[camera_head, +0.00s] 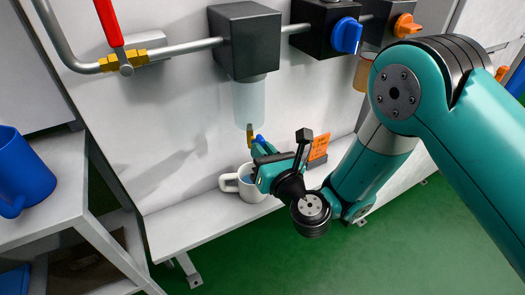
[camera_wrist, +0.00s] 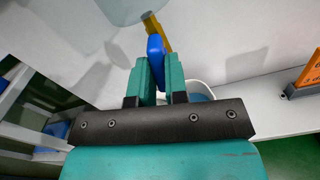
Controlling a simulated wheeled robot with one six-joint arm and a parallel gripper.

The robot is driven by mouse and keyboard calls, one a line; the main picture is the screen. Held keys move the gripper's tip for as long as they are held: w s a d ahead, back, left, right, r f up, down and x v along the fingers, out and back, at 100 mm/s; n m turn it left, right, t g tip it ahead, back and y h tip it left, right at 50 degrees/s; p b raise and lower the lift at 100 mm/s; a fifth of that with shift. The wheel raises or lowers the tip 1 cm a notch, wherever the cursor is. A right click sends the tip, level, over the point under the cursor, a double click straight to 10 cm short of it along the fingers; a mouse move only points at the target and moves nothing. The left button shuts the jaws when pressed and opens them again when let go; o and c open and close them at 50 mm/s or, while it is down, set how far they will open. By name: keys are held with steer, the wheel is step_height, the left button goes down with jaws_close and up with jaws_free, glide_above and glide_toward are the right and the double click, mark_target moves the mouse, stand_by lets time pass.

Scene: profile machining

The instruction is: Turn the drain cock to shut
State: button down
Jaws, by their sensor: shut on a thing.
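The drain cock has a brass body (camera_head: 249,130) under the clear bowl (camera_head: 249,100) of the black filter unit, and a small blue lever (camera_head: 259,139). In the wrist view the blue lever (camera_wrist: 155,47) sits between my two teal fingers, with the brass body (camera_wrist: 158,30) just above it. My gripper (camera_head: 262,150) is shut on the lever; its fingers also show in the wrist view (camera_wrist: 157,66). The lower part of the lever is hidden between the fingers. I cannot tell whether the cock is open or shut.
A white mug (camera_head: 247,190) with bluish contents stands on the ledge right below the cock, close to my gripper. An orange sign (camera_head: 318,147) stands to the right. A red lever valve (camera_head: 109,22), blue knob (camera_head: 346,35) and orange knob (camera_head: 406,25) sit along the pipe above.

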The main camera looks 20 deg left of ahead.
steer(key=shift+m, duration=1)
steer(key=m, duration=0.4)
steer(key=shift+m, duration=0.3)
